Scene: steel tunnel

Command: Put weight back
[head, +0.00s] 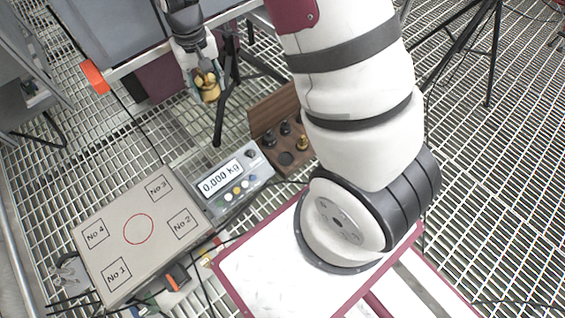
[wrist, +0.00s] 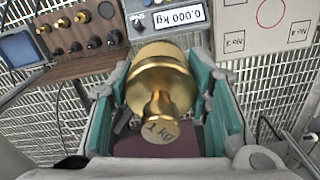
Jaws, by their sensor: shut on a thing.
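My gripper (head: 205,76) is shut on a brass weight (head: 210,93) and holds it up in the air, left of and beyond the wooden weight box (head: 293,160) in the head view. In the wrist view the brass weight (wrist: 162,80) lies between the teal finger pads of my gripper (wrist: 165,110); its knob end faces the camera and reads "1 kg". The box also shows at the upper left of the wrist view (wrist: 75,66). It holds several small dark and brass weights, and a round empty-looking recess (head: 286,158) shows near its front.
A scale (head: 232,182) reading 0.000 kg stands left of the box. Its grey platform (head: 110,230) carries a red circle and squares No 1 to No 4, and is bare. A grey table (head: 110,30) and black tripod legs (head: 222,110) stand near my gripper. Grating floor surrounds everything.

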